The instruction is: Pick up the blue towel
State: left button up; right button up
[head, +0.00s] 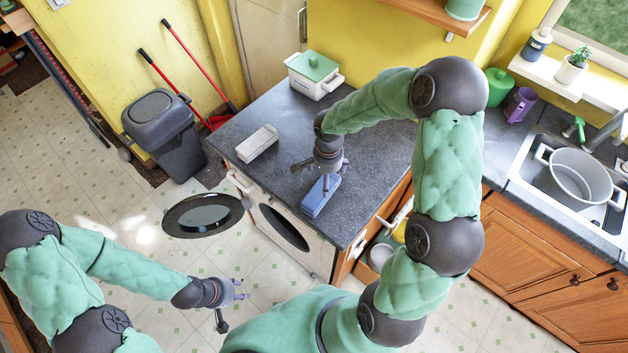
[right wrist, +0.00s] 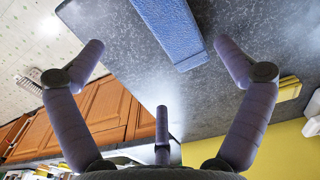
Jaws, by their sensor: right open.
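The blue towel (head: 318,198), a folded oblong bundle, lies on the dark worktop near its front edge, above the open washing machine. My right gripper (head: 325,172) is over it with fingers spread and empty, partly covering the towel's far end. In the right wrist view the blue towel (right wrist: 172,35) shows at the top, between and beyond the two side fingers of the right gripper (right wrist: 160,48); its upper end is cut off. My left gripper (head: 236,296) hangs low over the floor at the lower left, its fingers apart and empty, away from the worktop.
A grey-white folded towel (head: 258,143) lies left on the worktop (head: 292,112). A white box with a green lid (head: 314,72) stands at the back. The washing machine door (head: 203,215) stands open over the floor. A dark bin (head: 163,130) stands left.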

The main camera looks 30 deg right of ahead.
aim_at(321, 193)
jog(key=shift+w+f, duration=0.1)
jog(key=shift+f, duration=0.3)
notch_tip(321, 193, down, 4)
jog(key=shift+r, duration=0.25)
jog(key=shift+w+f, duration=0.2)
jog(key=shift+f, duration=3)
jog(key=c, duration=1.1)
